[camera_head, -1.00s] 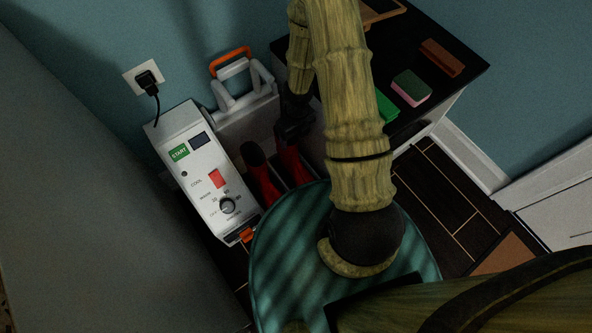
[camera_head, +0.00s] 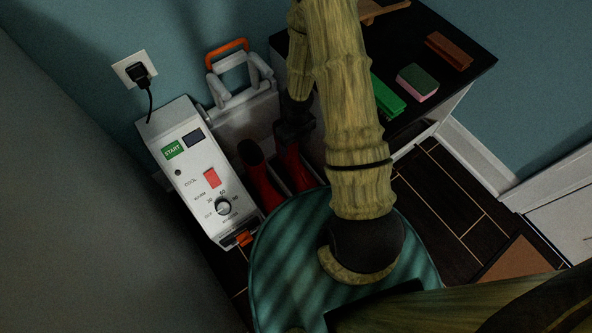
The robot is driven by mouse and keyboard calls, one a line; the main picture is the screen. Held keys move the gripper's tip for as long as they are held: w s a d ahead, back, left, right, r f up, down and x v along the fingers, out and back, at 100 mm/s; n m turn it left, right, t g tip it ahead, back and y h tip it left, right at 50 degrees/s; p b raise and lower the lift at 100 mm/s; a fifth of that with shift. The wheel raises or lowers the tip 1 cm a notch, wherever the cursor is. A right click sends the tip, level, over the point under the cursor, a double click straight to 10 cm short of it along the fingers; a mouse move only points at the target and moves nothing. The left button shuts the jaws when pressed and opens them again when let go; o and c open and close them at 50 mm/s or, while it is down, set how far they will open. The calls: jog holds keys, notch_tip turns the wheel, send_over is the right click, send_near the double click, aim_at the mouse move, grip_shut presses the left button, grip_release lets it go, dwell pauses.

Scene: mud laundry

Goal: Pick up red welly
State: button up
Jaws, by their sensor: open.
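A pair of red wellies stands on the floor between the white machine and the black-topped cabinet. The left red welly (camera_head: 258,178) shows its dark opening and red shaft. The right red welly (camera_head: 295,168) is partly covered by my gripper and arm. My gripper (camera_head: 293,140) is dark and hangs at the top of the right welly, open. Its fingertips are dim against the boot, so I cannot tell whether they touch it or straddle its rim.
A white machine (camera_head: 190,165) with a start button stands left of the wellies. A pale rack with handles (camera_head: 238,85) is behind them. The cabinet top (camera_head: 445,90) at right holds a sponge (camera_head: 417,82), a green block (camera_head: 387,97) and brushes.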

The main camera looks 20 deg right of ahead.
notch_tip(320, 180, down, 2)
jog(key=shift+f+b, duration=0.1)
jog(key=shift+b, duration=0.7)
jog(key=shift+c, duration=0.2)
jog(key=shift+a, duration=0.1)
grip_shut()
